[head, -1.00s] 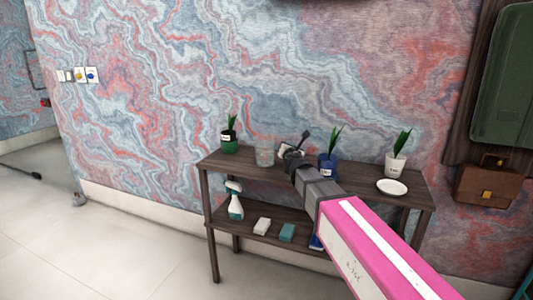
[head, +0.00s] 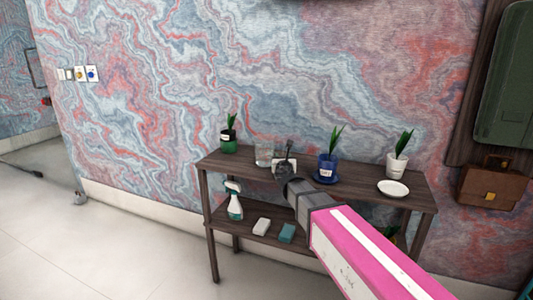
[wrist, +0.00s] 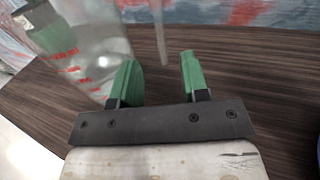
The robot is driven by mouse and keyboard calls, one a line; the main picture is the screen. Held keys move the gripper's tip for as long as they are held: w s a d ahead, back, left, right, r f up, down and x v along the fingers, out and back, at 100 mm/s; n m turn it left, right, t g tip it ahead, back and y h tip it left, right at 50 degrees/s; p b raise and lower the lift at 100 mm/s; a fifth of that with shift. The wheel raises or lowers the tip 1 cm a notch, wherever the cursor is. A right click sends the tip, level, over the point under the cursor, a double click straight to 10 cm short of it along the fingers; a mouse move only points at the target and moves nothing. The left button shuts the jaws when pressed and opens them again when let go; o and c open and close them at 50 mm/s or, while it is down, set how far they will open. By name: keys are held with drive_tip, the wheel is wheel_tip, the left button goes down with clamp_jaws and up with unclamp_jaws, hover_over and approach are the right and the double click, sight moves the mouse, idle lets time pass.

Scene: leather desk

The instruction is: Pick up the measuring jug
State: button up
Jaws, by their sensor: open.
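The measuring jug (head: 264,155) is clear and stands upright on the dark wooden table's top, left of my arm's end. In the wrist view the jug (wrist: 98,50) fills the upper left, with red markings on its side. A pale narrow upright bar shows between and beyond the fingertips; it may be the jug's handle, but I cannot tell. My gripper (wrist: 160,70) is open, with two green fingers and nothing clearly between them. The left finger looks close beside the jug; I cannot tell whether they touch. In the head view my wrist hides the fingertips.
On the wooden table (head: 225,164) stand a green plant pot (head: 229,147) at left, a blue pot (head: 326,169), a white pot (head: 397,168) and a white plate (head: 393,188) at right. The lower shelf holds a spray bottle (head: 235,207) and small blocks. The wall is close behind.

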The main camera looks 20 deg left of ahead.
sight(283, 153)
drive_tip(key=x, duration=0.5)
drive_tip(key=shift+w+d+r, duration=0.1)
drive_tip(key=shift+w+r, duration=0.05)
drive_tip(key=shift+r, duration=0.05)
clamp_jaws()
